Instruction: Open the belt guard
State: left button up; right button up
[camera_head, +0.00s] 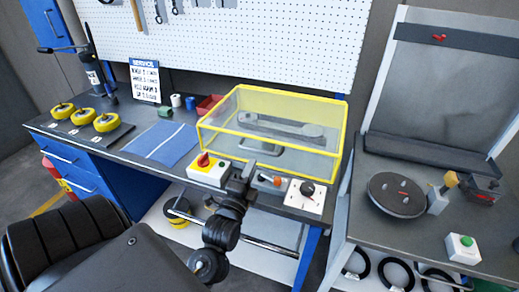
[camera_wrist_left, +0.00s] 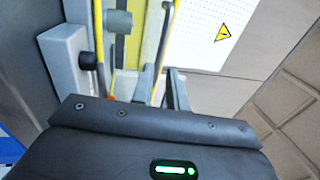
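The belt guard (camera_head: 342,125) is a clear box with yellow edges on the workbench. It is down over a grey belt drive (camera_head: 285,128), which shows through its panels. My left gripper (camera_head: 248,168) is at the bench's front edge, just in front of the guard's lower front side. It overlaps the guard in the picture, and I cannot tell if they touch. The left wrist view shows the gripper body close up, with yellow guard edges (camera_wrist_left: 122,50) ahead of it; its finger opening is unclear. My right gripper is out of view.
A red-knob switch box (camera_head: 208,170) and a white dial box (camera_head: 305,196) flank my gripper on the bench front. A blue cloth (camera_head: 160,143) and yellow spools (camera_head: 106,122) lie left. A side table (camera_head: 385,235) with a dark disc (camera_head: 396,194) stands right.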

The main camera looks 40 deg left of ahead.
aim_at(259, 151)
pick_arm(q)
jog(key=p+x, duration=0.1)
jog(key=x, duration=0.6)
jog(key=shift+w, duration=0.1)
grip_shut()
